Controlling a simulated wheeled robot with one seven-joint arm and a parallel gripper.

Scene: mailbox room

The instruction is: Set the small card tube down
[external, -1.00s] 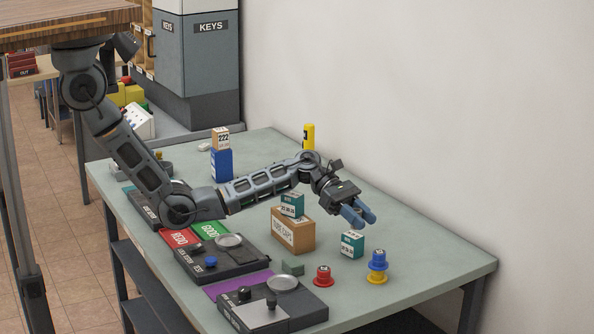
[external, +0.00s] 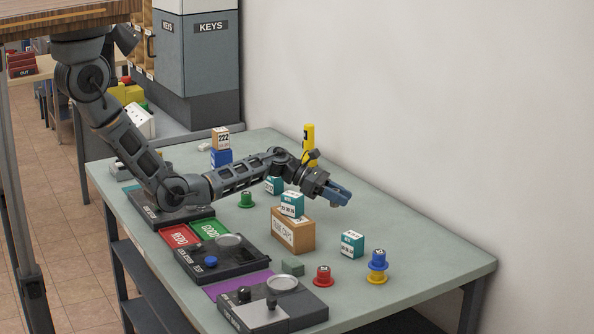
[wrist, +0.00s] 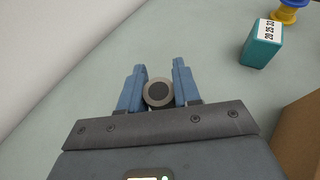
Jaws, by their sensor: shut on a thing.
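The small card tube (wrist: 146,93) shows end-on in the wrist view as a greyish-brown ring with a dark middle. It sits between the two blue fingers of my gripper (wrist: 158,88), which is shut on it. In the external view my gripper (external: 339,195) is above the table (external: 400,210), just right of and behind the tube caps box. There the tube is mostly hidden by the fingers. The gap beneath it is hard to judge.
The cardboard tube caps box (external: 295,233) carries a teal box (external: 291,204). Another teal box (external: 352,244), stacked blue and yellow spools (external: 377,263) and a red spool (external: 323,276) stand nearer the front. A yellow upright object (external: 308,140) stands by the wall.

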